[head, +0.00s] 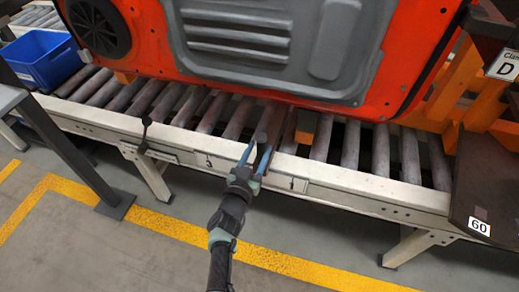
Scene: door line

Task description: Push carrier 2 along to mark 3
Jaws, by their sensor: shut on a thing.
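A large orange door panel (405,55) with a grey inner plate stands over the roller conveyor (350,180). Orange carrier feet show under it, one at the right (306,128). No carrier number can be read. My gripper (258,150), with blue fingers, reaches over the conveyor's near rail. It is shut on a narrow dark grey piece (263,134) just below the panel, which looks like a carrier handle; the fingers partly hide it. A label reading 3 (208,162) is on the near rail, left of my gripper. Another label (293,184), right of it, is hard to read.
A blue bin (45,60) stands at the conveyor's left end. A dark board (490,185) marked 60 is at the right. Yellow-lined floor lies in front.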

